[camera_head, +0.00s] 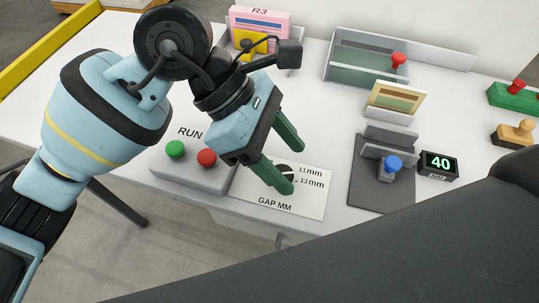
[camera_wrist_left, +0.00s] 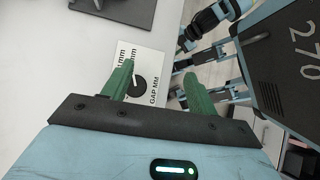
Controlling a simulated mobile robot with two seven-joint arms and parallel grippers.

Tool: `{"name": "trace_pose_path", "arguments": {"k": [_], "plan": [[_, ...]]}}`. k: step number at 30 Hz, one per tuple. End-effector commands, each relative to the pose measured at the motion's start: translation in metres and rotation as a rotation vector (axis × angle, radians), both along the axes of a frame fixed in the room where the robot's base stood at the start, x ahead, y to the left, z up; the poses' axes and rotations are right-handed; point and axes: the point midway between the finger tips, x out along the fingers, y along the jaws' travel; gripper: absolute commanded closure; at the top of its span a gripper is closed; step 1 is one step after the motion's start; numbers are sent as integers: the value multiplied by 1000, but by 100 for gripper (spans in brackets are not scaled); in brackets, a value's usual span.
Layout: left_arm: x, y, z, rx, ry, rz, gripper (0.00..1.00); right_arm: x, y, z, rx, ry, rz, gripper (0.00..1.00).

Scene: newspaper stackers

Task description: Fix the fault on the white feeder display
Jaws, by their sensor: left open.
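My left gripper (camera_head: 296,166) has two green fingers, apart and empty, above a white plate (camera_head: 308,205) marked GAP MM. A black dial on the plate, with 11mm and 13mm labels beside it, is partly hidden by the fingers. In the left wrist view the dial (camera_wrist_left: 136,90), with a white pointer line, lies between the green fingers (camera_wrist_left: 159,69), nearer the left one. Whether the fingers touch it, I cannot tell. A small black display (camera_head: 438,165) reads 40 in green. I cannot make out a white display. My right gripper does not show clearly.
A grey box (camera_head: 192,177) marked RUN has green and red buttons left of the plate. A grey stand (camera_head: 377,190) with a blue knob is right. A pink R3 box (camera_head: 263,20), a glass-fronted tray (camera_head: 365,60) and a wooden stamp (camera_head: 515,134) stand farther back.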

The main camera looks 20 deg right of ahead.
Motion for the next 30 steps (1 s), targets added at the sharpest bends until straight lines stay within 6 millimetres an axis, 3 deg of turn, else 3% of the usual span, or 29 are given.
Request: {"name": "trace_pose_path", "arguments": {"k": [6, 16, 30], "plan": [[29, 19, -3, 168, -228, -34, 41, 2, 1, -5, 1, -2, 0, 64], [32, 21, -6, 191, -255, -36, 41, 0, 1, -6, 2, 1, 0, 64], [18, 1, -63, 189, -252, -36, 41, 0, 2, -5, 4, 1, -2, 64]]}}
